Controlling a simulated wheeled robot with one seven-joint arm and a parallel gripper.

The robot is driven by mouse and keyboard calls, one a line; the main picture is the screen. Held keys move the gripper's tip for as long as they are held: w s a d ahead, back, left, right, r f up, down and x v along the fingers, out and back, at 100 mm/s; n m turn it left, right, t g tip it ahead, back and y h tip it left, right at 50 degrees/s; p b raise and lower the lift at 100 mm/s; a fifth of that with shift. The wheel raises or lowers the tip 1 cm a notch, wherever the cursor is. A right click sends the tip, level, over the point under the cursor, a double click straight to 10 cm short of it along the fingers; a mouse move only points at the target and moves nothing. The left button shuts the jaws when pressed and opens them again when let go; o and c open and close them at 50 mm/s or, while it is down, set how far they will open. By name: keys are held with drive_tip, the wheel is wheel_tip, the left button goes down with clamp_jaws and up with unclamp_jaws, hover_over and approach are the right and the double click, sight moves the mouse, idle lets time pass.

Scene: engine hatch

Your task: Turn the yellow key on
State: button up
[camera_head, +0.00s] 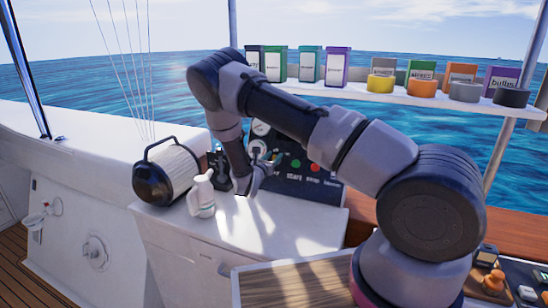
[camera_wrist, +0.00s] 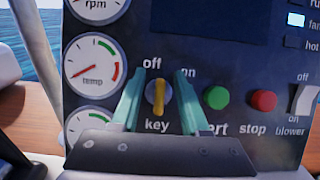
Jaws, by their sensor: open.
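The yellow key (camera_wrist: 158,97) sits on the dark control panel (camera_wrist: 230,70) in the wrist view, under the labels "off" and "on" and above the label "key". It stands about upright, its top nearer "off". My gripper (camera_wrist: 158,108) has its two teal fingers apart, one on each side of the key, with a gap to it on both sides. I cannot tell how deep the fingers reach. In the head view my gripper (camera_head: 272,160) is at the panel (camera_head: 310,188), and the key is hidden there.
Right of the key are a green button (camera_wrist: 216,97), a red stop button (camera_wrist: 264,100) and a blower switch (camera_wrist: 304,99). Gauges line the left.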

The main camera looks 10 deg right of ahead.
drive_tip(key=shift+w+d, duration=0.2)
drive_tip(key=shift+w, duration=0.1)
clamp_jaws()
drive_tip(key=shift+m, duration=0.3)
drive_tip(key=m+g+h, duration=0.1)
drive_tip(key=m, duration=0.1)
drive_tip(key=m+g, duration=0.1)
drive_tip(key=m, duration=0.1)
drive_tip(key=m+g+h, duration=0.1)
drive_tip(key=m, duration=0.2)
drive_tip(key=shift+s+d+f+h, duration=0.1)
drive_tip(key=shift+s+d+h, duration=0.2)
drive_tip(key=shift+d, duration=0.05)
drive_tip(key=m+g, duration=0.1)
drive_tip(key=m, duration=0.1)
drive_tip(key=m+g, duration=0.1)
drive_tip(key=m, duration=0.1)
drive_tip(key=m+g, duration=0.1)
drive_tip(key=m, duration=0.2)
drive_tip(key=shift+s+d+f, duration=0.15)
drive_tip(key=shift+s+f, duration=0.15)
drive_tip(key=shift+f, duration=0.05)
drive_tip(key=shift+m, duration=0.3)
